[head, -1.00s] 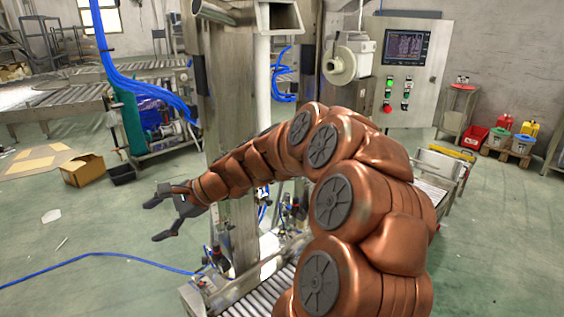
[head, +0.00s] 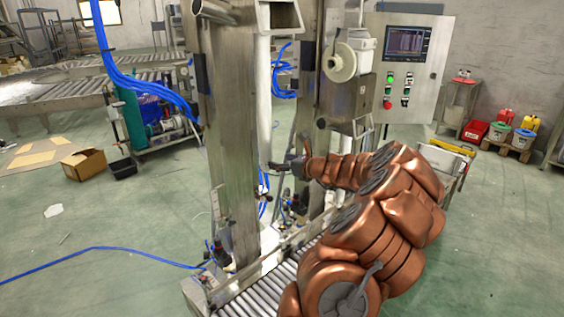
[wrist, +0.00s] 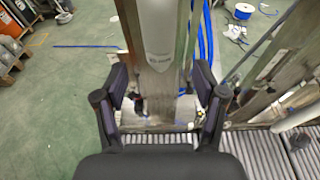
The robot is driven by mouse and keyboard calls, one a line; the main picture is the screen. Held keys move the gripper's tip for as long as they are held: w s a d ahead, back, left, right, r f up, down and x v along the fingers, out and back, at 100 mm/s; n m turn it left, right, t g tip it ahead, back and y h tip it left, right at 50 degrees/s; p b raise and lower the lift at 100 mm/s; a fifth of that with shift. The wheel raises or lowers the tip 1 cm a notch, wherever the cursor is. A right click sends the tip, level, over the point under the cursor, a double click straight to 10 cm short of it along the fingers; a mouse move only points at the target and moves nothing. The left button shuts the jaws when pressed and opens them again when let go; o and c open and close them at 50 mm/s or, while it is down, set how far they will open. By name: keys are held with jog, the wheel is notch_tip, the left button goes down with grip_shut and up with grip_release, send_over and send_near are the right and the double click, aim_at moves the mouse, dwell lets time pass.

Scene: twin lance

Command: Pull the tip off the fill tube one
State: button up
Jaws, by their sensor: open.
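A white fill tube (wrist: 160,28) with small dark lettering hangs down from the top of the wrist view, between my two fingers. Below its rounded white end is a greyish, blurred lower part (wrist: 160,82), which looks like the tip; its outline is unclear. My gripper (wrist: 161,78) is open, with one dark finger on each side of the tube and a visible gap on both sides. In the head view a white tube (head: 263,95) hangs behind the left steel column, and my gripper (head: 288,160) is beside that column, low near the tube. The tip is not clear there.
The steel column (head: 228,150) stands close left of my gripper. A roller conveyor (head: 262,288) runs below. A control panel (head: 404,70) and a white reel (head: 340,63) are at the right. Blue hoses (head: 283,75) hang nearby. Open green floor lies at the left.

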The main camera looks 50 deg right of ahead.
aim_at(265, 163)
jog(key=shift+w+d+f+b, duration=0.1)
jog(key=shift+w+f+b, duration=0.55)
jog(key=shift+w, duration=0.55)
jog(key=shift+w+d+f+b, duration=0.15)
jog(key=shift+w+f+b, duration=0.45)
jog(key=shift+w, duration=0.55)
jog(key=shift+w+d+f+b, duration=0.1)
jog(key=shift+w+f+b, duration=0.55)
jog(key=shift+w, duration=0.55)
jog(key=shift+x, duration=0.75)
jog(key=shift+c, duration=0.4)
grip_shut()
